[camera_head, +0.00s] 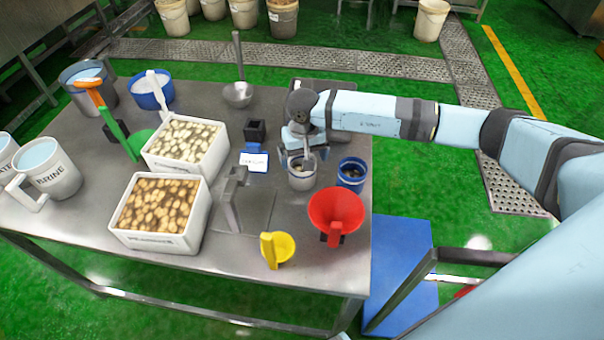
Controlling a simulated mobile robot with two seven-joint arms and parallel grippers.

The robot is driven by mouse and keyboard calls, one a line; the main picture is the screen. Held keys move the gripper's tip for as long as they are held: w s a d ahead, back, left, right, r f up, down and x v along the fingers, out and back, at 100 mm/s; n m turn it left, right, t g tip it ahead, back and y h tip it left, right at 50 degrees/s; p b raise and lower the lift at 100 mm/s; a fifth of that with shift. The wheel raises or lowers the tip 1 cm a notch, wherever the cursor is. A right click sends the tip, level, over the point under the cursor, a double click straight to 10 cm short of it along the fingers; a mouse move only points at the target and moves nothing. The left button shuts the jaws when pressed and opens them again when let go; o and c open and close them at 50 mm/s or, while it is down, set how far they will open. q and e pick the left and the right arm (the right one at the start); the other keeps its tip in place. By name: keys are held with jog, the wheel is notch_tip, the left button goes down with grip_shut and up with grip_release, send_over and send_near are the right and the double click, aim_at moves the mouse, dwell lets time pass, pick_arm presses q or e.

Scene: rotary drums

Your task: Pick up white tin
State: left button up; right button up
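The white tin (302,182) is a small, round, open-topped can standing upright on the steel table (80,225), near its right side. My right arm comes in from the right. My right gripper (301,160) points down at the tin's mouth and covers part of its rim. Its fingers are small and partly hidden, so I cannot tell whether they touch or grip the tin. A blue tin (352,181) with dark contents stands just to the right of the white tin. My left gripper is not in view.
A small label card (254,162) and a metal stand (232,205) are to the left. White crates (155,242), a brine jug (50,180) and a ladle (238,93) occupy the rest.

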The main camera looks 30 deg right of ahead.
jog(key=shift+f, duration=0.8)
jog(key=shift+w+d+f+p, duration=0.1)
jog(key=shift+w+f+p, duration=0.1)
jog(key=shift+f, duration=0.65)
jog(key=shift+w+f+p, duration=0.1)
jog(key=shift+f+p, duration=0.05)
jog(key=shift+f, duration=0.75)
jog(key=shift+w+d+f+p, duration=0.1)
jog(key=shift+f+p, duration=0.1)
jog(key=shift+f, duration=0.65)
jog(key=c, duration=1.1)
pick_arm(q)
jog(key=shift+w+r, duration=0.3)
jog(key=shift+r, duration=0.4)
pick_arm(e)
jog(key=shift+o, duration=0.2)
jog(key=shift+r, duration=0.1)
